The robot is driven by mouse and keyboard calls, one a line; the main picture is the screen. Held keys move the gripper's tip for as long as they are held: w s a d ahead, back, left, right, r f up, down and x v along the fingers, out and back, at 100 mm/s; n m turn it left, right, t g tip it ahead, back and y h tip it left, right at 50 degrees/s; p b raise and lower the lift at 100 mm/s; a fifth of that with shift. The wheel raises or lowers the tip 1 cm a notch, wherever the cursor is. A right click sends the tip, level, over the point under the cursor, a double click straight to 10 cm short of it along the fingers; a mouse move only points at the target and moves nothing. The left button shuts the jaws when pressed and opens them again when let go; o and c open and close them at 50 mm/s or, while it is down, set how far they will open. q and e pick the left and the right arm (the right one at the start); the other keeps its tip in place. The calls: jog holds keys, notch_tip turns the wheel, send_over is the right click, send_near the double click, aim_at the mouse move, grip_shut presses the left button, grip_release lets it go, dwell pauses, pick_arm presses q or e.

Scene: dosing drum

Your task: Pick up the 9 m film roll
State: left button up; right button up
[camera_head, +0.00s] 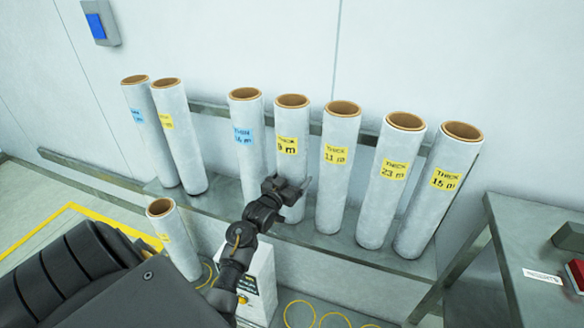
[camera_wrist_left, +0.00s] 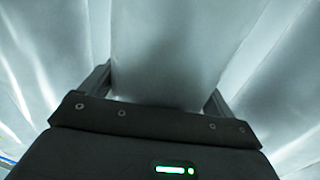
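The 9 m film roll (camera_head: 292,130) is a white tube with a brown core and a yellow label, standing on a metal shelf in the middle of the row. The left digit of its label is partly unclear. My left gripper (camera_head: 289,188) is at its lower front, with one finger showing at the roll's right side. In the left wrist view the roll (camera_wrist_left: 170,45) fills the space between the two fingers of the gripper (camera_wrist_left: 160,88). Whether the fingers press on it is not clear. My right gripper is out of view.
Rolls stand close on both sides: a blue-labelled one (camera_head: 246,150) to the left and the 11 m roll (camera_head: 338,165) to the right. The 23 m (camera_head: 388,185) and 15 m (camera_head: 440,190) rolls stand further right. A rail (camera_head: 375,141) runs behind. A metal table (camera_head: 535,215) is at right.

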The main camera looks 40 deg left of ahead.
pick_arm(q)
jog(key=c, duration=1.2)
jog(key=shift+r, duration=0.15)
